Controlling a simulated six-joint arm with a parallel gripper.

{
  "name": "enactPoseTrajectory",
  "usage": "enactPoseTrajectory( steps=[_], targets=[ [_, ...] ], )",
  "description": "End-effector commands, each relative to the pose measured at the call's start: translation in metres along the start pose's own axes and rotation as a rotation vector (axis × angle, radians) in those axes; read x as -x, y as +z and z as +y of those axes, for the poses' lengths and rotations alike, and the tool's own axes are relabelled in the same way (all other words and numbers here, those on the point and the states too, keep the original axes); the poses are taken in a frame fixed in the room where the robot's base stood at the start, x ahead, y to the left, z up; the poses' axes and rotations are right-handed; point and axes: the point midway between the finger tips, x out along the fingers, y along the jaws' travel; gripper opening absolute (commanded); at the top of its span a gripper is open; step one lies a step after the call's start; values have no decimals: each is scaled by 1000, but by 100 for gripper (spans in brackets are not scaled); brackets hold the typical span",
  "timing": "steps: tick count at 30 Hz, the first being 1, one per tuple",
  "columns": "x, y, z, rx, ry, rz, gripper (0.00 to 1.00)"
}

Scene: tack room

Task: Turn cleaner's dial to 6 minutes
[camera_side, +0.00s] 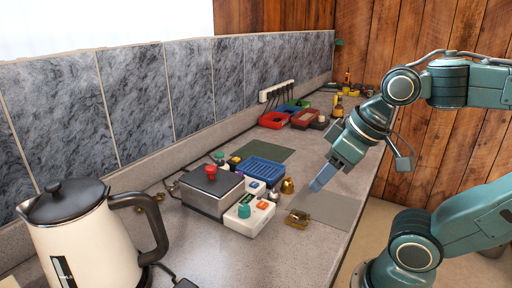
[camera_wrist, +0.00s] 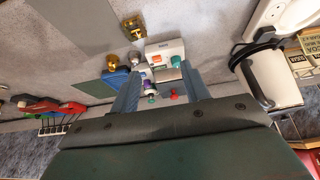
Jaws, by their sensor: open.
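The cleaner looks like a grey box (camera_side: 212,190) with a dark lid and red knob (camera_side: 210,172), with a white control box (camera_side: 248,220) at its front. A teal dial (camera_side: 244,211) and an orange button (camera_side: 262,205) sit on the white box. The wrist view also shows the white box (camera_wrist: 165,47), teal dial (camera_wrist: 176,62) and red knob (camera_wrist: 173,94). The dial's setting is too small to read. My gripper (camera_side: 318,184) is open and empty, above the counter to the right of the cleaner and apart from it. Its two fingers (camera_wrist: 160,85) frame the cleaner in the wrist view.
A cream kettle (camera_side: 95,235) stands at the front left. A brass piece (camera_side: 298,218) lies right of the dial, with a brass bell-like piece (camera_side: 287,186) behind. A blue tray (camera_side: 263,171) and red bins (camera_side: 273,120) stand farther back. The counter's right front is bare.

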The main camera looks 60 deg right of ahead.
Motion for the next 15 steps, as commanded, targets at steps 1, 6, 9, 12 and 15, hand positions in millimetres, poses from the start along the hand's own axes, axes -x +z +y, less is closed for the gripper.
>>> enactPoseTrajectory(
  steps=[1, 6, 9, 12, 15],
  targets=[
    [0, -1, 0, 2, 0, -1, 48],
    [1, -7, -1, 36, -3, -22, 48],
    [1, -16, -2, 82, -9, -48, 48],
    [1, -28, -4, 148, -18, -85, 48],
    [-1, -44, -6, 230, -32, -129, 48]
  ],
)
